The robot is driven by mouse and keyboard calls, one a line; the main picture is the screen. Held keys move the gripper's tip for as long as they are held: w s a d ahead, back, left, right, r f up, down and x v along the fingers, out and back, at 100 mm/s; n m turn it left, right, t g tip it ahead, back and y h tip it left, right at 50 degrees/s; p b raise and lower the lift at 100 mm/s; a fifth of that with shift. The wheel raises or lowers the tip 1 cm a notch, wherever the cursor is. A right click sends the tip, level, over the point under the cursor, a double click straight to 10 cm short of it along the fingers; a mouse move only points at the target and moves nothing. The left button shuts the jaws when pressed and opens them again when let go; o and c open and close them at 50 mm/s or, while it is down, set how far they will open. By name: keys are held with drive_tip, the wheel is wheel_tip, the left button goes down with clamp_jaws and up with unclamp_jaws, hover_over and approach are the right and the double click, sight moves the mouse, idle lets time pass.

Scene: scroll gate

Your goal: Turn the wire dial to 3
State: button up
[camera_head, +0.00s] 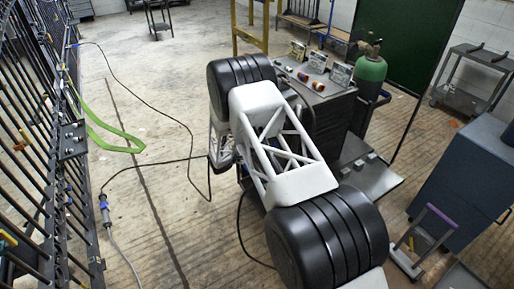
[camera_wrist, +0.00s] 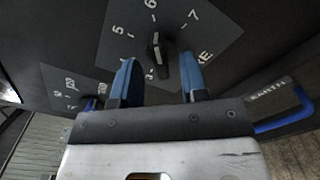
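In the wrist view a dark square dial plate (camera_wrist: 118,14) carries the numbers 5, 6 and 7, and some partly hidden lettering that ends in what looks like "RE". Its black knob (camera_wrist: 156,52) stands upright in the picture, with a pale mark at its upper end towards the 6. The lower part of the scale is hidden behind my gripper. My gripper (camera_wrist: 160,75) is open, its two blue fingers apart, with the knob showing in the gap between and beyond them. I cannot tell whether either finger touches it. In the head view my arm hides the gripper.
A second dial plate (camera_wrist: 62,85) lies left in the wrist view; a label reading "EARTH" (camera_wrist: 270,90) and a blue loop (camera_wrist: 290,120) lie right.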

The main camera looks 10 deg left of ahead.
drive_tip(key=shift+x, duration=0.8)
clamp_jaws()
